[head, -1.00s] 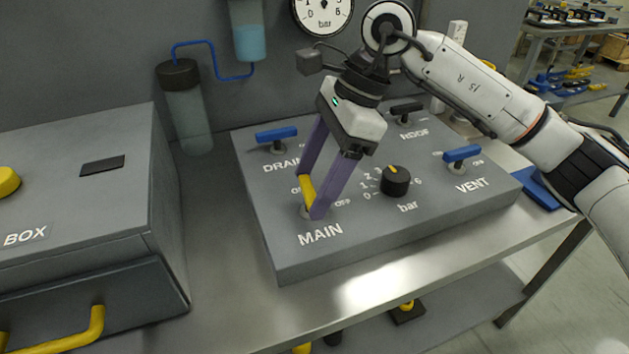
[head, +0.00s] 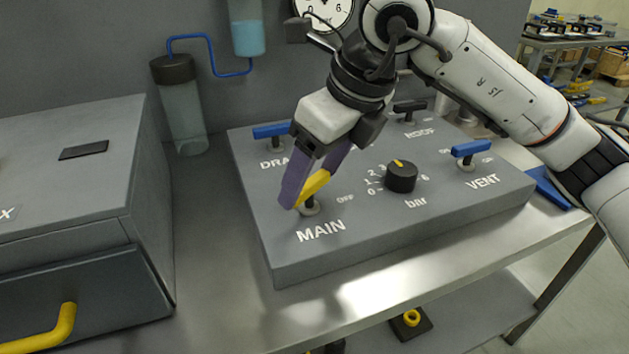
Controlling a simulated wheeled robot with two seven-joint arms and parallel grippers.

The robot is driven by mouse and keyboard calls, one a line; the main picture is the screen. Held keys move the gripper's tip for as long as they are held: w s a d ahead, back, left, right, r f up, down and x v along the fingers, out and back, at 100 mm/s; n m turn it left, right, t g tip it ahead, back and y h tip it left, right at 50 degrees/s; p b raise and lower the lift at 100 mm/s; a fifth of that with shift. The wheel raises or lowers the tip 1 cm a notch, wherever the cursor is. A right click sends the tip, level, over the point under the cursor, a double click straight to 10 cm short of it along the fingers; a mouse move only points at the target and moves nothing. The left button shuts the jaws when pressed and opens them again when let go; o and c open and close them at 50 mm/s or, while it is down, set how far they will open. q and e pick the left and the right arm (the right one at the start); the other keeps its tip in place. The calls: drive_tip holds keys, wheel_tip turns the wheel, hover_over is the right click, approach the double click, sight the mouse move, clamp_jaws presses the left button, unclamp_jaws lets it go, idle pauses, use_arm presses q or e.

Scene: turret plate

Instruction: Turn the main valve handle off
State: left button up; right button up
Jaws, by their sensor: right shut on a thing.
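The yellow MAIN valve handle (head: 315,187) sits on its short post at the front left of the grey valve panel (head: 350,250), above the MAIN label. It slants from lower left to upper right. The OFF mark (head: 345,198) shows to its right; the ON mark is hidden. My right gripper (head: 311,181) reaches down from the upper right, its purple fingers shut on the yellow handle, one on each side. The near finger covers part of the handle. My left gripper is not in view.
The panel also carries the blue DRAIN handle (head: 272,131), partly behind my gripper, the black ROOF handle (head: 410,106), the blue VENT handle (head: 471,148) and a black bar knob (head: 401,177). A grey box (head: 70,200) stands left. Bare table lies between.

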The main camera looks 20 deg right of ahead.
drive_tip(key=shift+a+m+h+b, duration=0.1)
drive_tip(key=shift+m+h+b, duration=0.3)
drive_tip(key=shift+m, duration=0.5)
drive_tip(key=shift+a+m+t+h+b, duration=0.1)
drive_tip(key=shift+m+t+h+b, duration=0.4)
drive_tip(key=shift+m, duration=0.6)
drive_tip(key=shift+m+b, duration=0.45)
drive_tip(key=shift+m, duration=0.45)
drive_tip(key=shift+h, duration=0.3)
drive_tip(key=o, duration=1.1)
drive_tip(key=shift+c, duration=0.2)
